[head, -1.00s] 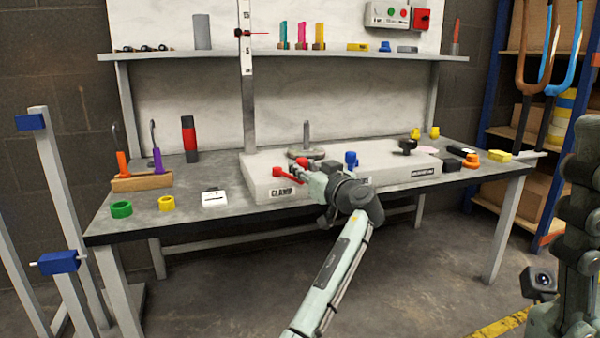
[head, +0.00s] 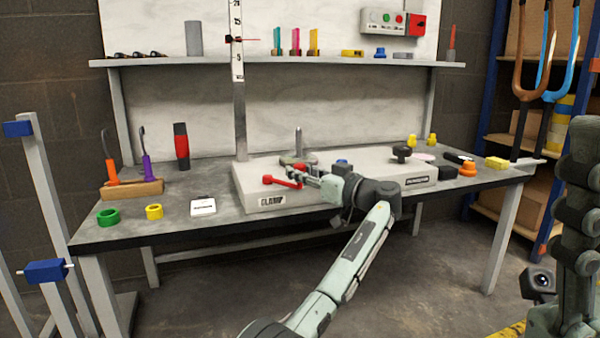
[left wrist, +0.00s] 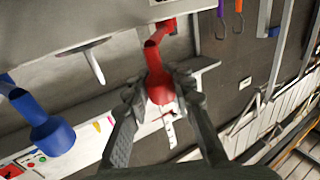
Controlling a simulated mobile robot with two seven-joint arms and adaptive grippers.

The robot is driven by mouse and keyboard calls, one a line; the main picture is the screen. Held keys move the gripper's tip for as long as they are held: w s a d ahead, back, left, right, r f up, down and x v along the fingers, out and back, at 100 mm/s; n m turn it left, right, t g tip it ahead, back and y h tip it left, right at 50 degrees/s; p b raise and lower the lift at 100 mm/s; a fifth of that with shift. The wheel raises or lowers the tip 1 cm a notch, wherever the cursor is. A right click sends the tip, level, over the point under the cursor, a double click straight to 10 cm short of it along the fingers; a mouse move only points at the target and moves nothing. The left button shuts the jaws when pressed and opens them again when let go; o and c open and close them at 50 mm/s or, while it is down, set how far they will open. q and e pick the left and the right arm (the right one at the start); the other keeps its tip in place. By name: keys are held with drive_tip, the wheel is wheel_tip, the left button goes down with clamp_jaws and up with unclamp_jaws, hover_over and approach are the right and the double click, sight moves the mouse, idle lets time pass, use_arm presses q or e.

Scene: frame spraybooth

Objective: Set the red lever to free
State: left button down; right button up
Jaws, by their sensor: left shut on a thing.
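The red lever (head: 280,182) is on the front left of the pale block (head: 240,187), behind a plate reading CLAMP (head: 271,200). My left gripper (head: 304,176) reaches it from the right and is shut on it. In the left wrist view the red lever (left wrist: 158,52) runs down to a wide red end (left wrist: 160,88) between the fingertips of my left gripper (left wrist: 160,95). No "free" mark is readable. My right arm shows at the right edge, but its fingers are not seen.
A blue knob (head: 344,162) is partly hidden behind my left wrist; it is clear in the left wrist view (left wrist: 50,132). A grey post (head: 298,145) stands behind the lever. A black knob (head: 402,152) is farther right. A white box (head: 203,206) lies left of the block.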

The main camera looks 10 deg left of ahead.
use_arm(q)
drive_tip(key=shift+d+r, duration=0.1)
drive_tip(key=c, duration=1.3)
unclamp_jaws()
drive_tip(key=shift+o, duration=0.2)
drive_tip(key=v, duration=1.2)
